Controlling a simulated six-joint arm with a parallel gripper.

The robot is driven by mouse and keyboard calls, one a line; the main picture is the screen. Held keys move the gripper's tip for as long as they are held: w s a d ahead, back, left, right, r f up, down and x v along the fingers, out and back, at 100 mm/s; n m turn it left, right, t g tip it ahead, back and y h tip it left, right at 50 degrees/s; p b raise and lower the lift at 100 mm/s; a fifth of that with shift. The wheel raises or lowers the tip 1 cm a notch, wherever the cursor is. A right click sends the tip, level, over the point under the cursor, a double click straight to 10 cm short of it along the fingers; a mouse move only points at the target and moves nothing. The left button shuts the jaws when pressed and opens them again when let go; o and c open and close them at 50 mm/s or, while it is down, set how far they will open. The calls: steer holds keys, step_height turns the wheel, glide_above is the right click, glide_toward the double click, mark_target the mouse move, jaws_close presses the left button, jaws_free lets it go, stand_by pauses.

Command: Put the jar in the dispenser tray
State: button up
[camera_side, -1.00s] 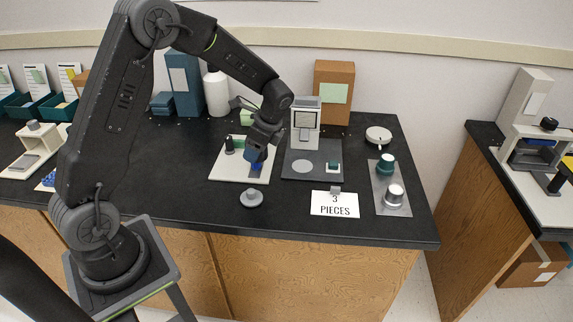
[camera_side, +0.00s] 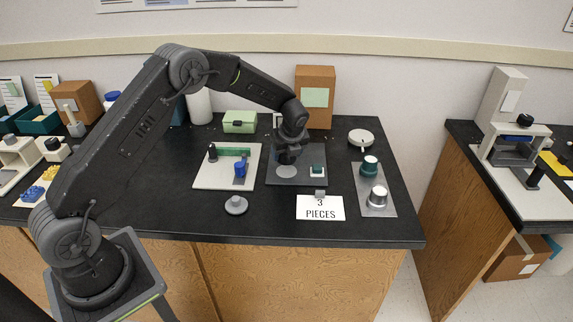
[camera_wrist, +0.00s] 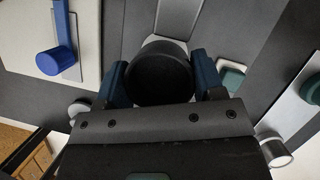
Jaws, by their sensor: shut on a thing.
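The jar (camera_wrist: 162,77) shows in the wrist view as a round black top between the two blue fingers of my gripper (camera_wrist: 163,80), which is shut on it. In the side view my gripper (camera_side: 288,154) is over the dark grey dispenser tray (camera_side: 312,181), in front of the dispenser body, which my wrist mostly hides. A pale round spot (camera_side: 285,172) on the tray shows just below the jar. I cannot tell whether the jar touches the tray. A teal button block (camera_side: 317,170) sits on the tray's right; it also shows in the wrist view (camera_wrist: 232,77).
Left is a white board (camera_side: 210,181) with a blue cylinder (camera_side: 240,169), a black post and a green bar. Right is a grey panel (camera_side: 374,186) with teal and silver knobs. In front are a "3 PIECES" card (camera_side: 320,212) and a grey round knob (camera_side: 236,205).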

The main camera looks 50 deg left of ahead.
mark_target(287, 171)
steer(key=shift+f, duration=2.15)
steer(key=shift+f, duration=0.1)
steer(key=o, duration=1.2)
steer(key=shift+f, duration=0.1)
